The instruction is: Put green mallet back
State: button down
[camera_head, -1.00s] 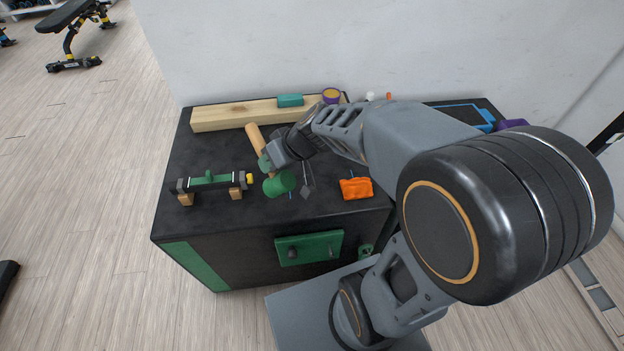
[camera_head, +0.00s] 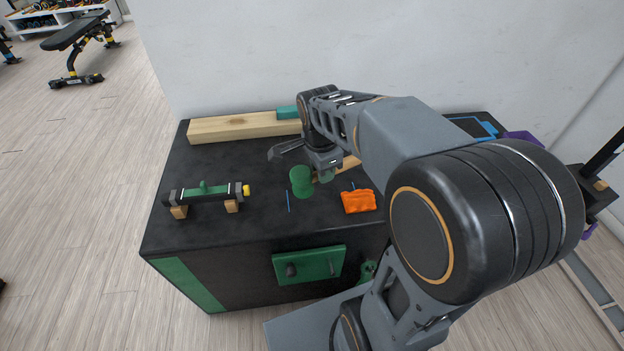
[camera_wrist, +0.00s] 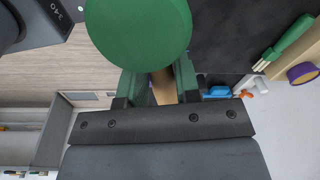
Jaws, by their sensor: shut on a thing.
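The green mallet (camera_head: 301,181) has a green head and a light wooden handle that shows behind my gripper (camera_head: 325,174). My gripper is shut on the mallet and holds it over the black cabinet top, left of the orange cloth. In the wrist view the round green head (camera_wrist: 138,30) fills the top centre, with the wooden handle between the fingers (camera_wrist: 160,85). Part of the handle is hidden by my arm. A green panel (camera_head: 320,264) with two dark pegs is on the cabinet's front face; nothing hangs on it.
The wall stands behind.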

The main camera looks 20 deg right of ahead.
jog(key=m, duration=0.1)
jog(key=d+m+y, duration=0.1)
jog(key=m, duration=0.1)
jog(key=shift+w+r+g, duration=0.1)
jog(key=shift+g, duration=0.3)
jog(key=w+d+f+b, duration=0.1)
jog(key=w+d+f, duration=0.1)
jog(key=w+f, duration=0.1)
jog(key=w+d+f+b, duration=0.1)
jog(key=w+d+f, duration=0.1)
jog(key=w+f, duration=0.2)
jog(key=w+d+f+b, duration=0.2)
jog(key=w+f, duration=0.2)
jog(key=w, duration=0.1)
jog(key=shift+d+f, duration=0.1)
jog(key=shift+d, duration=0.1)
jog(key=shift+w+f, duration=0.2)
jog(key=shift+f, duration=0.5)
jog(key=c, duration=0.8)
grip_release()
jog(key=shift+f+b, duration=0.1)
jog(key=shift+b, duration=0.2)
